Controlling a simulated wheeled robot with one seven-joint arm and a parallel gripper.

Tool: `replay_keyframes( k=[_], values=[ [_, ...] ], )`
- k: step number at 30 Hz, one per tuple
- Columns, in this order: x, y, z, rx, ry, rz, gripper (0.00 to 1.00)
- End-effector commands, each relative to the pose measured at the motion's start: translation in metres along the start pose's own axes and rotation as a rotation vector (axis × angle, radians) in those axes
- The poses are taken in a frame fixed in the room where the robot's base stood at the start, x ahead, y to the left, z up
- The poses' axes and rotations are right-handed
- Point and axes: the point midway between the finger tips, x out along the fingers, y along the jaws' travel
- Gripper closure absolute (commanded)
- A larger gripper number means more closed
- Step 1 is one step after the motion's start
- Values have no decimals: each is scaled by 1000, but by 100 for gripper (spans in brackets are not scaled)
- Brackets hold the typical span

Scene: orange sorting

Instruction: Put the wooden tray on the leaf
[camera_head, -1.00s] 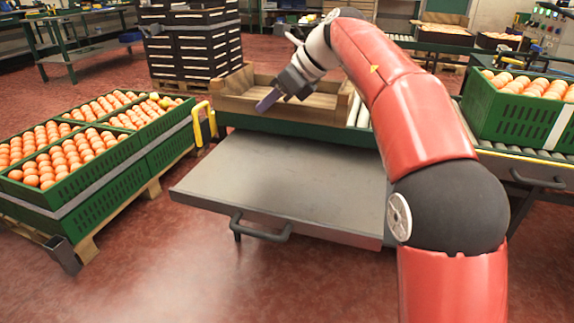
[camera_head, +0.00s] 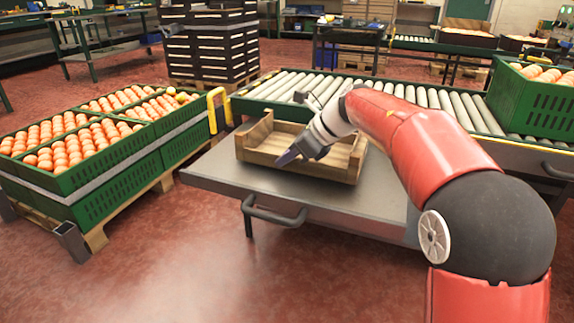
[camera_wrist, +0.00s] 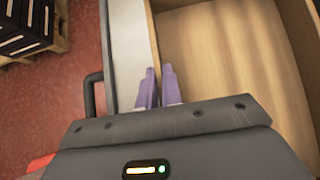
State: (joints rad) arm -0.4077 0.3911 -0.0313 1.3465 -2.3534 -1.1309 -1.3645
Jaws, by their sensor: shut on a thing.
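The wooden tray (camera_head: 322,172) is an open, shallow box. In the head view it is over the grey leaf (camera_head: 212,167), towards the leaf's back edge by the conveyor. Whether its bottom touches the leaf or hangs just above it, I cannot tell. My gripper (camera_head: 288,157) is shut on the tray's near wall. In the wrist view its purple fingers (camera_wrist: 158,88) sit on both sides of the tray wall, with the bare wooden floor of the tray (camera_wrist: 215,55) to the right. The tray looks empty. My arm hides part of its right side.
A roller conveyor (camera_head: 285,87) runs behind the leaf, with a green crate of oranges (camera_head: 530,105) at right. Full green crates (camera_head: 100,178) stand on a pallet at left. A yellow handle (camera_head: 216,108) rises near the leaf's back left. The leaf's front has a dark handle (camera_head: 272,213).

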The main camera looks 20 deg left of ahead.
Motion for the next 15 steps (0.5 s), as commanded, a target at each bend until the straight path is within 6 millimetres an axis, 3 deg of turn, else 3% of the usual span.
replay_keyframes(
  k=[2,13,15],
  values=[
    [8,0,-8,1,-1,-2,100],
    [10,0,-10,0,-1,-1,100],
    [10,0,-10,0,-1,0,86]
  ],
)
